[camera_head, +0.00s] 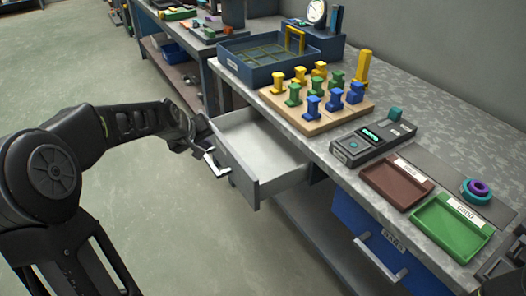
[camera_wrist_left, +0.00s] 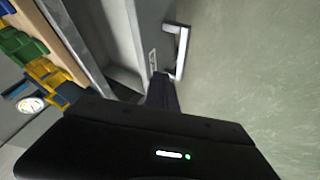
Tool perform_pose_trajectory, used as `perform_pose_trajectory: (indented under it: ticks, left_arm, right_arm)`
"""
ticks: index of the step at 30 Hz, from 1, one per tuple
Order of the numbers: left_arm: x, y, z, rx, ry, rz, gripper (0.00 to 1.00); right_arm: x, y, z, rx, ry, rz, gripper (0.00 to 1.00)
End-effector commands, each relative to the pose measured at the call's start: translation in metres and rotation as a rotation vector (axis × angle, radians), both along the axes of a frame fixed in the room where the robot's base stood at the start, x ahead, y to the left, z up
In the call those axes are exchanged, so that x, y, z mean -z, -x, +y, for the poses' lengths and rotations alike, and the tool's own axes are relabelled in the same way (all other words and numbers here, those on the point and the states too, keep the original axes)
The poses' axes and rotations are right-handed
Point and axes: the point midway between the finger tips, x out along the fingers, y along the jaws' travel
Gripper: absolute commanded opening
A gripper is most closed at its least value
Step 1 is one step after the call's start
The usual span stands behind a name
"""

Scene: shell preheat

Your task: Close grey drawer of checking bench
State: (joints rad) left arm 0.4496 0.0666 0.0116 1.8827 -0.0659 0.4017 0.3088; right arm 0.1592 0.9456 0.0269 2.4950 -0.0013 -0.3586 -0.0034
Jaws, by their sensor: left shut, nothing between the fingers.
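The grey drawer (camera_head: 262,143) stands pulled out of the checking bench (camera_head: 420,95) in the head view, and its inside looks empty. Its handle (camera_head: 215,162) is on the front panel, facing left. My left gripper (camera_head: 205,146) is shut and empty at the drawer front, close to the handle; I cannot tell whether it touches. In the left wrist view the drawer (camera_wrist_left: 122,40), its handle (camera_wrist_left: 182,52) and the dark fingers of my left gripper (camera_wrist_left: 162,92) show close together at the front panel. My right gripper is not clearly in view.
On the bench are a blue tray (camera_head: 262,73), a wooden board (camera_head: 300,122) with several coloured pieces, a grey device (camera_head: 372,143), a brown tray (camera_head: 396,182) and a green tray (camera_head: 450,226). A blue drawer (camera_head: 358,226) sits below. Open floor (camera_head: 150,210) lies left.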

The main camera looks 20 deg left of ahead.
Motion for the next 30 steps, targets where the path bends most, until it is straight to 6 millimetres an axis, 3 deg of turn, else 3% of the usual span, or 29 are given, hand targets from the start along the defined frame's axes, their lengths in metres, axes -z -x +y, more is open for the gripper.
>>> perform_pose_trajectory:
  ticks: [4,17,30]
  left_arm:
    - [0.007,0.008,-0.005,-0.014,0.039,0.043,0.00]
    - [0.012,0.005,-0.006,-0.016,0.042,0.042,0.00]
    - [0.065,-0.034,-0.004,-0.014,0.043,0.043,0.00]
  right_arm:
    - [-0.001,0.001,0.001,-0.004,-0.001,0.001,0.36]
    - [0.000,0.000,0.001,-0.002,-0.001,0.000,0.36]
    - [0.005,0.000,0.001,-0.001,-0.001,0.000,0.36]
